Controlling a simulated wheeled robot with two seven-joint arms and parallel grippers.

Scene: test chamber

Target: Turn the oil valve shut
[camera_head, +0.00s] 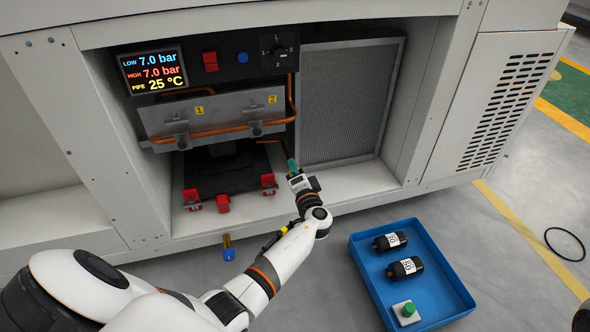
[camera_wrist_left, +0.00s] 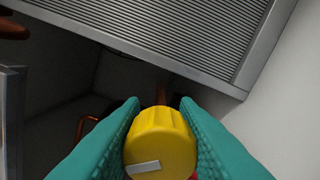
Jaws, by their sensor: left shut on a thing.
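A round yellow knob (camera_wrist_left: 160,143) with a pale pointer mark on its face shows in the left wrist view. I take it to be the oil valve. The teal fingers of my left gripper (camera_wrist_left: 160,135) are on either side of it and shut on it. The pointer mark lies nearly level, at the lower left of the knob. In the head view my left gripper (camera_head: 292,165) reaches into the open cabinet, left of the grey finned panel. The knob cannot be made out there. My right gripper is not in view.
The finned panel (camera_head: 350,103) stands close to my left gripper. A display (camera_head: 153,69) reads LOW 7.0 bar, HIGH 7.0 bar, PIPE 25 °C. Copper pipes (camera_head: 205,134) run below it. A blue tray (camera_head: 447,290) on the floor holds two black canisters and a green-button box.

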